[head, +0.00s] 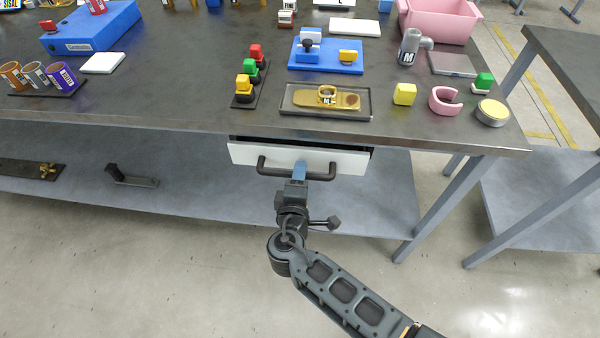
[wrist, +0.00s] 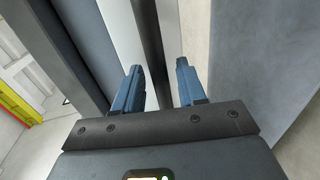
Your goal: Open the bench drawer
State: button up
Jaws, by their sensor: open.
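The bench drawer (head: 240,153) has a pale front under the bench top's front edge. A dark gap shows above its front, and it appears to stand slightly out. Its dark bar handle (head: 325,175) runs across the front. My gripper (head: 300,167) is at the middle of the handle, with blue fingers pointing at the drawer. In the wrist view the handle (wrist: 152,50) runs between the two spread fingers of my gripper (wrist: 160,75), with room beside it. The gripper is open; I cannot tell whether either finger touches the bar.
A lower shelf (head: 200,190) lies below the drawer. The floor in front is clear. Another bench (head: 560,60) stands at right.

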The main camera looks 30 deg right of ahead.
jog(key=shift+w+d+f, duration=0.1)
jog(key=shift+w+d, duration=0.15)
jog(key=shift+w, duration=0.1)
jog(key=shift+c, duration=0.2)
grip_shut()
